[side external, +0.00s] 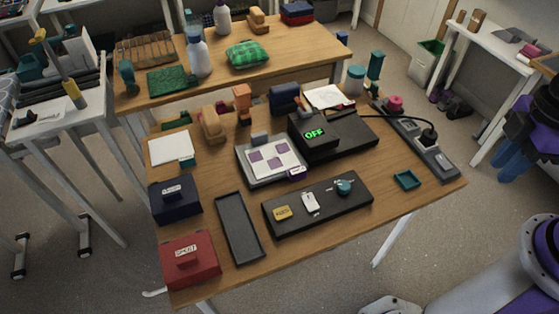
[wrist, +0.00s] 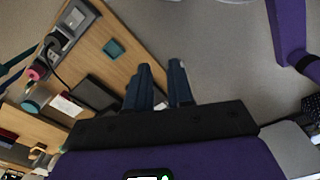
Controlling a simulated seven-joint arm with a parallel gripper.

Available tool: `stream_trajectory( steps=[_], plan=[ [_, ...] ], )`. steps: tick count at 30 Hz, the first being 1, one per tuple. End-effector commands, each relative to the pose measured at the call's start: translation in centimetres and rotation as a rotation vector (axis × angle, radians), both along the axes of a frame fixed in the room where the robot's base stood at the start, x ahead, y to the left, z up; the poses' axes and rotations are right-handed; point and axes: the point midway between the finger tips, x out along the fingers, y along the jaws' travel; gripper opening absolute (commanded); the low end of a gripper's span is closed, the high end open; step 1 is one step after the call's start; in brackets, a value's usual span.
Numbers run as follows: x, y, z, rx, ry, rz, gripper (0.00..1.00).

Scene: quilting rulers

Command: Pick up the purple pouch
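No pouch that is plainly purple stands out. A small purple item (side external: 297,173) lies at the front right corner of the grey board; its kind is too small to tell. Purple squares (side external: 271,162) lie flat on the white sheet there. A dark navy rounded object (side external: 284,98) sits at the back of the near table. My gripper (side external: 513,160) hangs at the right, off the table's right edge and far from these things. In the wrist view its blue fingers (wrist: 162,78) stand apart with nothing between them.
The wooden table (side external: 330,228) also holds a black box reading OFF (side external: 314,134), a power strip (side external: 432,148), a black tray (side external: 240,228), a red box (side external: 189,262), a navy box (side external: 175,200) and a teal dish (side external: 407,180). Bare wood shows along its front right.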

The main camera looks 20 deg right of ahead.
Motion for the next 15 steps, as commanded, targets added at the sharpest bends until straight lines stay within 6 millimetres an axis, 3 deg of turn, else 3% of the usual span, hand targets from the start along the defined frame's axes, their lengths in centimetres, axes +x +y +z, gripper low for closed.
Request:
stream_trajectory(
  steps=[1, 4, 5, 15],
  plan=[
    [0.00, 0.00, 0.00, 0.000, 0.000, 0.000, 0.39],
    [0.00, 0.00, 0.00, 0.000, 0.000, 0.000, 0.72],
    [0.00, 0.00, 0.00, 0.000, 0.000, 0.000, 0.74],
    [0.33, 0.03, -0.30, -0.026, -0.004, 0.018, 0.74]
  ],
)
